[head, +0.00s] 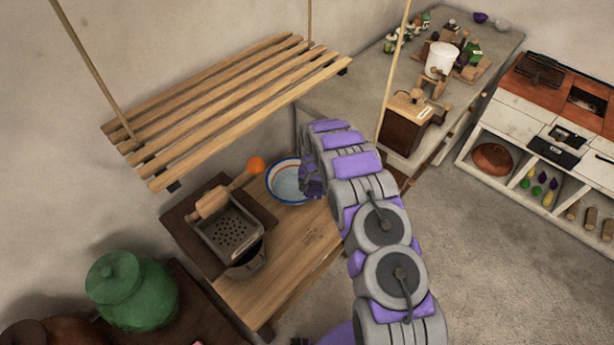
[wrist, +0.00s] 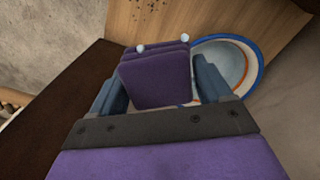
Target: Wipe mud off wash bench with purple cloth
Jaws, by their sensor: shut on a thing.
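The purple cloth (wrist: 155,82) is a folded, thick pad between the two blue-grey fingers of my gripper (wrist: 160,90) in the wrist view. Two small pale knobs show at its far edge. In the head view my gripper (head: 311,184) is over the right side of the basin; the cloth cannot be told apart from my purple arm there. The wooden wash bench (head: 290,262) runs below. Small dark mud specks (head: 313,237) lie on its bare top, and specks (wrist: 152,8) also show at the top of the wrist view.
A white basin with blue and orange rim (head: 284,182) stands on the bench. A grey perforated box (head: 232,232) and an orange-tipped wooden handle (head: 228,193) are at its left. A slatted rack (head: 225,105) hangs above. A green jar (head: 130,290) stands front left.

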